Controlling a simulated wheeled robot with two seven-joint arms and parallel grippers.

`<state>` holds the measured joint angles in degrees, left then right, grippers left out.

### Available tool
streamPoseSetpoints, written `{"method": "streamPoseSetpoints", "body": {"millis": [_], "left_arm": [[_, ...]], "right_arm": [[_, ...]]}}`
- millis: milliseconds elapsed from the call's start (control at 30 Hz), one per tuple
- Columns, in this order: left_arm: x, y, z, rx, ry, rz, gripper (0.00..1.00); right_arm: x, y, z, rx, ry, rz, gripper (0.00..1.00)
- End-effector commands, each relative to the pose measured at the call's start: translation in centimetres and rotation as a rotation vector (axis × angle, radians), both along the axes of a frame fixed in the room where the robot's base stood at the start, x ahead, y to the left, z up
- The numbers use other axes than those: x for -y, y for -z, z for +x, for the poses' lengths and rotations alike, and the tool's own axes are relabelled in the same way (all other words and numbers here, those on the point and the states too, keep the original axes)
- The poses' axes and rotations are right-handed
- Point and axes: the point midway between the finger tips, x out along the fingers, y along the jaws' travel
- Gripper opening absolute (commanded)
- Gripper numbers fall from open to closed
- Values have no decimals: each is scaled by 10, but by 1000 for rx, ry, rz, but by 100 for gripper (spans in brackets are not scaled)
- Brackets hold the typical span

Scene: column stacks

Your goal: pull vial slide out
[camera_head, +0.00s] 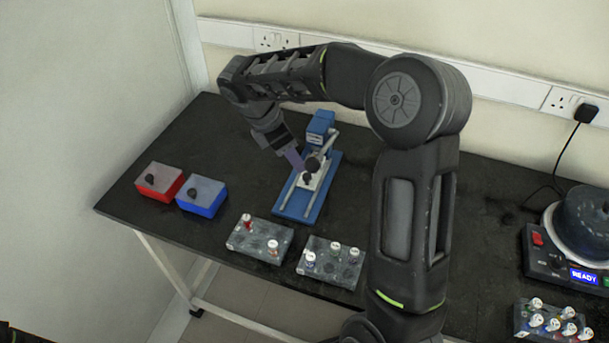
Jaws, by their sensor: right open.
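A blue device (283,212) with two light rails stands on the dark bench, with a blue block (320,123) at its back end. A pale slide (319,181) with dark knobs sits between the rails, near the middle. My right gripper (298,165) reaches down to the left side of the slide and its dark knob. It is open; the fingers are small here, and I cannot tell whether they touch the knob. No vial can be made out on the slide. My left gripper is not in view.
A red box (160,182) and a blue box (202,196) stand to the left. Two grey racks (240,242) (345,275) with capped vials are in front of the device. A third rack (526,324) and a machine reading READY (545,262) are at right. My right arm hides the bench's middle.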

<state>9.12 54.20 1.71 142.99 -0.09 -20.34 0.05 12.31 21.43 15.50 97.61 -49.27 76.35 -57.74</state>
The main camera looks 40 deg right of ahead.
Motion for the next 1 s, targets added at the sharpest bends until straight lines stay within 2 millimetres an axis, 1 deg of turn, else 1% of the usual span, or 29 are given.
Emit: {"method": "streamPoseSetpoints", "body": {"millis": [133,267,367,700,833,1000], "left_arm": [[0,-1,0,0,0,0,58],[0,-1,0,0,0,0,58],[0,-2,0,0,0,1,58],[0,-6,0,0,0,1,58],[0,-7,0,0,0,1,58],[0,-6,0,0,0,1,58]], "right_arm": [[0,0,0,0,0,0,42],[2,5,-1,-2,1,0,42],[6,14,-2,-3,1,0,42],[25,61,-5,-3,0,1,42],[29,70,-6,-2,1,0,42],[29,72,-6,0,0,0,42]]}}
